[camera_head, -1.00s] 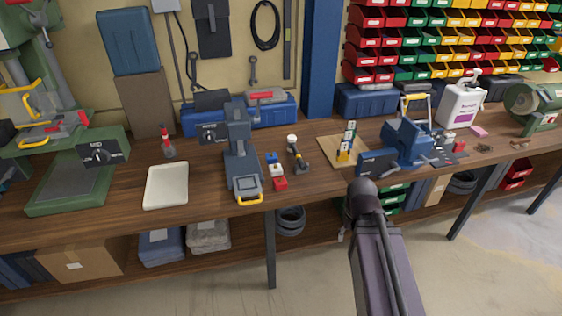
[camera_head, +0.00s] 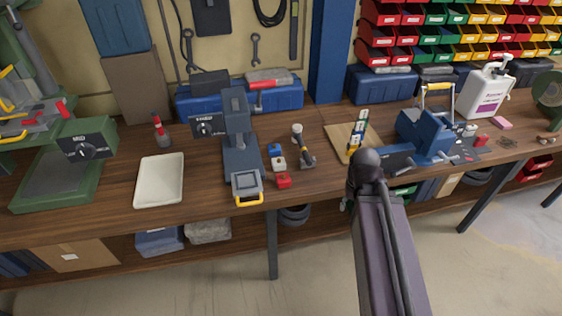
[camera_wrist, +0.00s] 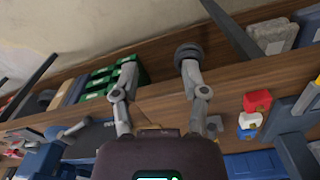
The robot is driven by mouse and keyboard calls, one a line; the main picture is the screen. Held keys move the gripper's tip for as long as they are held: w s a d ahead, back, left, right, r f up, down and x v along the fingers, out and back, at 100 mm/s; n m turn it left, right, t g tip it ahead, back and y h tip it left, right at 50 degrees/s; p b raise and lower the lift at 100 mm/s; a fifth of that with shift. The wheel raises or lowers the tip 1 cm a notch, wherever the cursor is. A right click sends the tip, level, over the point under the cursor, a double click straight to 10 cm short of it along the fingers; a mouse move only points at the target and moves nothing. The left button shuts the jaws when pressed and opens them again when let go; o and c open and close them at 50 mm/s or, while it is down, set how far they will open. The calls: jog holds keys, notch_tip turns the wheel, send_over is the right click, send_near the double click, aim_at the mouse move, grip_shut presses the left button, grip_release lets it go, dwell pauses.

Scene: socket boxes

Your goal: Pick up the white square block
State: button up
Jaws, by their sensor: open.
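The white square block (camera_head: 278,164) sits on the wooden bench, between a blue block (camera_head: 274,150) behind it and a red block (camera_head: 284,181) in front. It also shows at the right in the wrist view (camera_wrist: 250,120), between the red block (camera_wrist: 257,101) and the blue block (camera_wrist: 246,134). My gripper (camera_wrist: 158,72) is open, with nothing between its two fingers. The white block lies to the right of both fingers in that view, clear of them. In the head view my arm stands right of the blocks, and its gripper cannot be made out clearly.
A grey press-like device (camera_head: 240,155) stands just left of the blocks, and a hammer (camera_head: 303,147) lies just right. Farther right are a wooden board (camera_head: 338,132) and a blue vise (camera_head: 425,135). A white tray (camera_head: 160,180) lies at the left.

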jog(key=o, duration=0.6)
jog(key=shift+w+a, duration=0.15)
jog(key=shift+w, duration=0.1)
jog(key=n, duration=0.3)
send_over(279, 159)
jog(key=shift+w+f+b, duration=0.15)
jog(key=shift+f+b, duration=0.3)
jog(key=shift+f, duration=0.15)
jog(key=shift+f+b, duration=1.05)
jog(key=shift+b, duration=0.15)
jog(key=shift+f, duration=0.1)
jog(key=shift+s+f+b, duration=0.15)
jog(key=shift+f+b, duration=1.1)
jog(key=shift+b, duration=0.05)
jog(key=shift+s+f+b, duration=0.1)
jog(key=shift+f+b, duration=1.15)
